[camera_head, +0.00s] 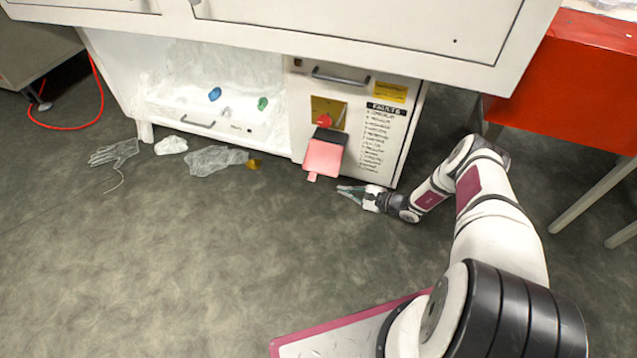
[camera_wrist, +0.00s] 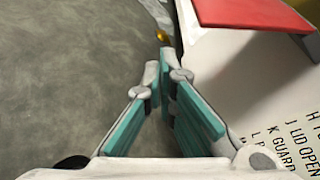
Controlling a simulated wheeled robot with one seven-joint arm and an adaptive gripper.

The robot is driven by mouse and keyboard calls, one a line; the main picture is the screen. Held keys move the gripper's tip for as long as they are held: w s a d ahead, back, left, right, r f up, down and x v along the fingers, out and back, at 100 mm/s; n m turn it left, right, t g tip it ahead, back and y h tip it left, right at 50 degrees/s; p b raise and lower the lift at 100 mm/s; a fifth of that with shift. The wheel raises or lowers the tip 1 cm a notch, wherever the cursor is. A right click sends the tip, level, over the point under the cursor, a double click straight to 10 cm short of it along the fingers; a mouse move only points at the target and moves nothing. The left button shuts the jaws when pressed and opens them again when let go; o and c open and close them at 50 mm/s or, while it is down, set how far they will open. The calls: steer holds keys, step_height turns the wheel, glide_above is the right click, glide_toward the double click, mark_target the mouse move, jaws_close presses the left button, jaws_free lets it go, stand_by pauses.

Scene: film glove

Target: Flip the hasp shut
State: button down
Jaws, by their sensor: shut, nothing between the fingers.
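A red-pink hinged flap (camera_head: 324,155) hangs down and open on the cabinet front, below a yellow plate (camera_head: 320,106) with a red knob (camera_head: 324,120). A small pink tab (camera_head: 312,177), which may be the hasp, sticks out at the flap's lower edge. The red flap shows in the wrist view (camera_wrist: 250,13) at the top right. My gripper (camera_head: 345,190) is low, right of and below the flap, apart from it. Its teal fingers (camera_wrist: 160,70) are shut and empty, beside the white cabinet front.
The white cabinet door (camera_head: 375,130) carries a printed fault list and a handle (camera_head: 340,77). A glove (camera_head: 113,152), crumpled film (camera_head: 215,159) and a small yellow-brown object (camera_head: 254,164) lie on the floor. Open floor is in front.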

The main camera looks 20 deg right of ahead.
mark_target(322, 162)
steer(key=b+x, duration=0.5)
steer(key=x, duration=0.5)
steer(key=shift+s+a+r, duration=0.25)
steer(key=shift+s+r, duration=0.05)
steer(key=shift+r, duration=0.3)
steer(key=shift+s+a+r, duration=0.25)
steer(key=shift+s+r, duration=0.05)
steer(key=shift+r, duration=0.25)
steer(key=shift+s+a+r, duration=0.25)
steer(key=shift+s+r, duration=0.05)
steer(key=shift+r, duration=0.3)
steer(key=shift+s+r+p, duration=0.1)
steer(key=shift+r+p, duration=0.05)
steer(key=shift+p, duration=0.3)
